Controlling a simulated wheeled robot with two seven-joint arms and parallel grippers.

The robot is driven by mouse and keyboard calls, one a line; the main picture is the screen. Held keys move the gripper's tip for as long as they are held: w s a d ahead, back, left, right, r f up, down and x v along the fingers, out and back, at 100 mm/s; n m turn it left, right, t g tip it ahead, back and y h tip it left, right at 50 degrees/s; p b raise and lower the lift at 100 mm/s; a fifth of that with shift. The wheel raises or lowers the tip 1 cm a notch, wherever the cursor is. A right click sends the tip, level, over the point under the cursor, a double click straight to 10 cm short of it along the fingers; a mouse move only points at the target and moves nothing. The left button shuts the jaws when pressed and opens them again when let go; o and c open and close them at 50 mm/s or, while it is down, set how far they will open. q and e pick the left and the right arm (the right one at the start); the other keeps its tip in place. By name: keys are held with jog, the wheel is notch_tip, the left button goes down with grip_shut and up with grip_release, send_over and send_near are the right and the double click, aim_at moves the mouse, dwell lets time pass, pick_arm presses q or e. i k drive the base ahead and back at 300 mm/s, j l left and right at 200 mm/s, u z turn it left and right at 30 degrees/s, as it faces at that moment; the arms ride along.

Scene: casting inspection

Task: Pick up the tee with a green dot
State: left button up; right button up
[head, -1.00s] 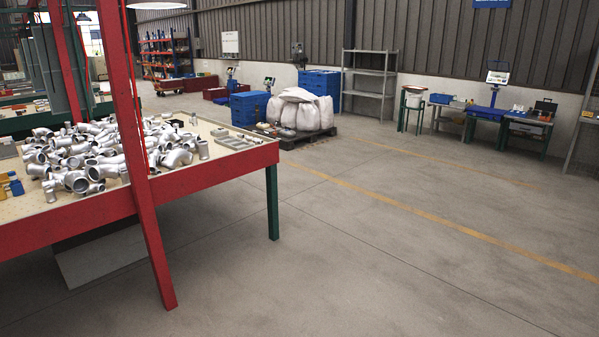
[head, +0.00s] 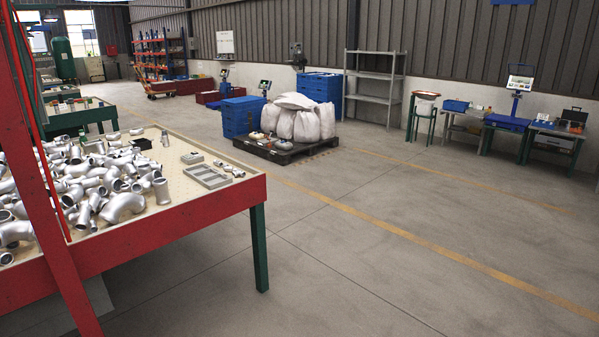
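Many silver pipe castings (head: 125,203) lie in a loose heap on the red-edged table (head: 165,246) at the left. Elbows and other fittings overlap in the heap. I cannot make out a green dot on any of them, so I cannot tell which is the tee with the green dot. Neither of my grippers is in the head view.
A red post (head: 40,190) stands at the table's near left. A grey tray (head: 207,176) lies near the table's right corner. The floor (head: 370,250) to the right is clear.

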aim_at(237, 172)
jog(key=i, duration=1.9)
jog(key=i+l+u, duration=0.1)
jog(key=i+u, duration=0.15)
jog(key=i, duration=0.25)
jog(key=i+l+u, duration=0.15)
jog(key=i+u, duration=0.15)
jog(key=i, duration=0.2)
jog(key=i+l+u, duration=0.25)
jog(key=i, duration=0.25)
jog(key=i+l+u, duration=0.3)
jog(key=i+l, duration=0.1)
